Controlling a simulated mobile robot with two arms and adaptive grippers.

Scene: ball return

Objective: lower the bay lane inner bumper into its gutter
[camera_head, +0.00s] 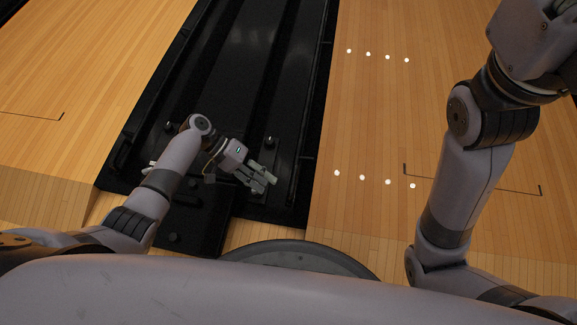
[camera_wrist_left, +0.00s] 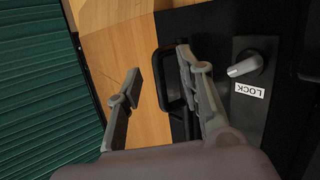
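A black gutter section (camera_head: 245,60) with long black rails runs between two wooden lanes in the head view. I cannot tell for sure which rail is the inner bumper. My left gripper (camera_head: 268,180) is over the near right part of this section, its fingers pointing right. In the left wrist view, its fingers (camera_wrist_left: 158,60) are apart with nothing clearly held between them. A black loop handle (camera_wrist_left: 163,78) lies beside the right-hand finger, which partly covers it; I cannot tell whether they touch. A grey lever (camera_wrist_left: 246,66) on a dark plate has a white LOCK label (camera_wrist_left: 249,90). My right gripper is out of view.
The right wooden lane (camera_head: 450,90) has white dots and a dark line mark. Another wooden lane (camera_head: 90,70) lies at left. Small round knobs (camera_head: 270,142) sit on the black section. A green ribbed surface (camera_wrist_left: 45,90) fills the left of the wrist view.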

